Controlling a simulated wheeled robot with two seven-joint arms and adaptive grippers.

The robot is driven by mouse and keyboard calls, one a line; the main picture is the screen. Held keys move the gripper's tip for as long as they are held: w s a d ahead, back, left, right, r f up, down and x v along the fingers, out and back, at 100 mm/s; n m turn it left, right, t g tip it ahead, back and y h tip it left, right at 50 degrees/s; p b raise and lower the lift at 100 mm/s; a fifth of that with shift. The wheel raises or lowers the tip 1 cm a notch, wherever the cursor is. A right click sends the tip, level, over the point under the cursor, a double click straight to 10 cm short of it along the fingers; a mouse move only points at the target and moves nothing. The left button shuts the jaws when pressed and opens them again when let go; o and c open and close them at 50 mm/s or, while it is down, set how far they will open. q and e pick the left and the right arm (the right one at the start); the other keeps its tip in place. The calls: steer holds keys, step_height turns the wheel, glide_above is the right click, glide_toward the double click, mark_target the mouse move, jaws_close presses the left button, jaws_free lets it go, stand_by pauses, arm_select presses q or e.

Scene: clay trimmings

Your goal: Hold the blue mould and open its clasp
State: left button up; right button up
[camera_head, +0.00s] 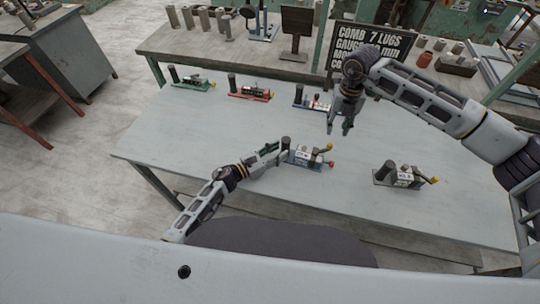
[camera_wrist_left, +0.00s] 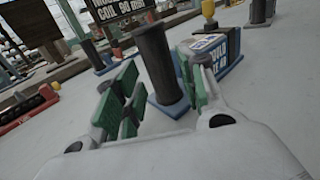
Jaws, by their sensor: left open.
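The blue mould (camera_head: 306,160) stands near the front middle of the table, with a dark upright post at its left end and levers with a yellow and a red knob at its right. My left gripper (camera_head: 277,152) is at the post. In the left wrist view its green-padded fingers (camera_wrist_left: 162,103) are apart. The dark post (camera_wrist_left: 160,62) stands between or just beyond them, with no clear contact. The mould's blue lettered side (camera_wrist_left: 226,62) is right of the post, partly behind the right finger. My right gripper (camera_head: 339,128) hangs empty above the table, behind the mould, its fingers apart.
A green fixture (camera_head: 193,84), a red fixture (camera_head: 250,93) and another blue-based fixture (camera_head: 311,103) line the table's back. A grey fixture (camera_head: 399,178) stands at the right. A black sign (camera_head: 366,50) stands behind. The table's left front is clear.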

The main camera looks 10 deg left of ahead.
mark_target(285, 148)
arm_select(q)
steer(key=shift+x, duration=1.8)
jaws_close()
arm_select(e)
steer(key=shift+o, duration=0.5)
